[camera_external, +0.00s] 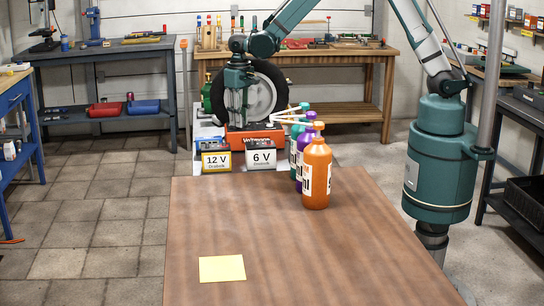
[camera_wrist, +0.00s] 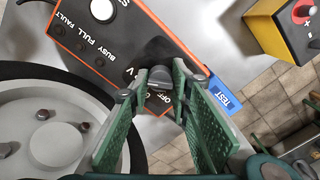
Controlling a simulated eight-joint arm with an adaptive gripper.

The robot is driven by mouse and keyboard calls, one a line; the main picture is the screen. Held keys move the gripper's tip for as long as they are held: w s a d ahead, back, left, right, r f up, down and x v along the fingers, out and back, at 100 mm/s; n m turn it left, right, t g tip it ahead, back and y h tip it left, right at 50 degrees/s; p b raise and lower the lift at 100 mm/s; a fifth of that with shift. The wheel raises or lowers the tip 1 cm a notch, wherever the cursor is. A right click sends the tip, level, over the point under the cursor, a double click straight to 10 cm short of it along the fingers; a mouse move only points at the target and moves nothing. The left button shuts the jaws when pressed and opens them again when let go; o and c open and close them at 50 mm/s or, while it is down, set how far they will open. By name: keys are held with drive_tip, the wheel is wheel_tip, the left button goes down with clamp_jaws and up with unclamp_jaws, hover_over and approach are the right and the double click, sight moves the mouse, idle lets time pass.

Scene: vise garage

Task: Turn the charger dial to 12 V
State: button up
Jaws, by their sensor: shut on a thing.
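In the external view my gripper (camera_external: 238,122) is over the charger.
A 12 V box (camera_external: 216,160) and a 6 V box (camera_external: 261,156) stand in front of the charger. A wheel (camera_external: 262,95) is behind. Bottles, an orange one (camera_external: 316,175) nearest, stand to the right. The table's front is mostly clear.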

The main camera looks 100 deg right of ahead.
drive_tip(key=o, duration=0.9)
drive_tip(key=shift+r, duration=0.15)
drive_tip(key=shift+r, duration=5.9)
drive_tip(key=shift+a+r, duration=0.1)
